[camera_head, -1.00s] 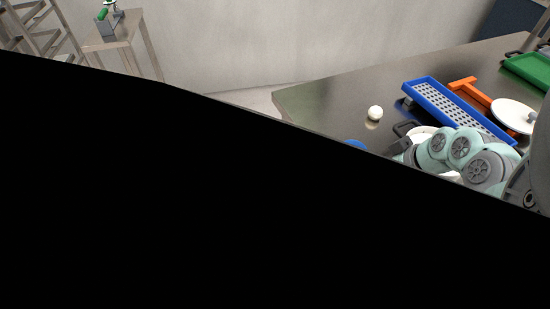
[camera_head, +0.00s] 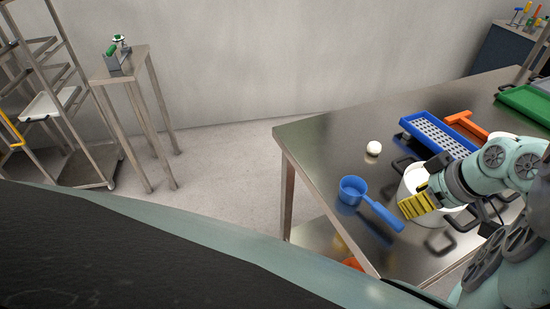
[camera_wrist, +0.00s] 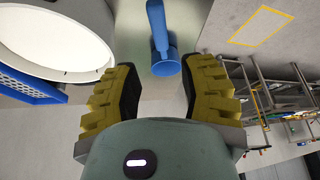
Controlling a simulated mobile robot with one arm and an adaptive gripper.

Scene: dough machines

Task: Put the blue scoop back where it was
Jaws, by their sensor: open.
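The blue scoop (camera_head: 368,201) lies on the steel table near its front left edge, its handle pointing toward the lower right. It also shows in the wrist view (camera_wrist: 159,36), beyond and between the fingertips. My gripper (camera_head: 417,205) has yellow fingers and is to the right of the scoop's handle, in front of a white pot. In the wrist view my gripper (camera_wrist: 160,88) is open, its two fingers apart with nothing between them. The fingers look apart from the scoop.
The white pot (camera_head: 411,180) with dark handles stands close to my gripper. A white ball (camera_head: 373,148), a blue perforated tray (camera_head: 440,134), an orange tool (camera_head: 466,124) and a green tray (camera_head: 526,102) lie farther back. A steel stand (camera_head: 128,72) and a rack (camera_head: 82,160) are at left.

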